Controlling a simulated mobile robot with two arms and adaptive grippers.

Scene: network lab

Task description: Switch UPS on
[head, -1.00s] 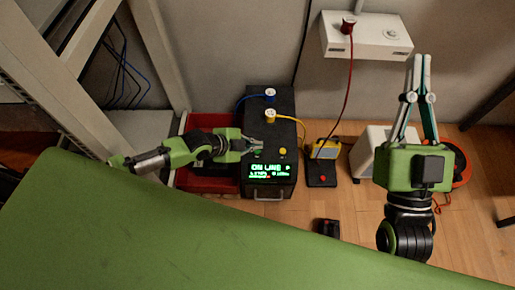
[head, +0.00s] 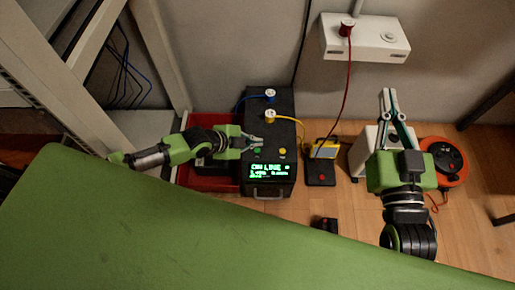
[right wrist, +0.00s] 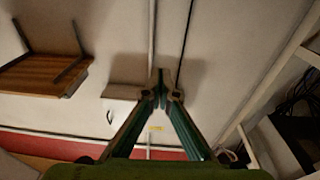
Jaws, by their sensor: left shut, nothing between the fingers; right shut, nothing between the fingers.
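The UPS (head: 286,185) is a black box on the floor, with a blue and a yellow plug on top. Its front display (head: 268,171) is lit green and reads "ON LINE", with smaller blurred text below. A green button (head: 257,152) and a yellow button (head: 282,152) sit above the display. My left gripper (head: 260,142) is shut and empty over the UPS, just behind the green button; I cannot tell whether it touches. My right gripper (head: 387,92) is shut and empty, raised right of the UPS; its closed fingertips show in the right wrist view (right wrist: 161,72).
A white wall box (head: 375,40) holds a red plug and cable. A black pedal-like device with a red button (head: 321,173), a yellow meter (head: 325,148), a white box (head: 361,155) and an orange cable reel (head: 445,172) stand right of the UPS. A red tray (head: 205,184) lies left.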

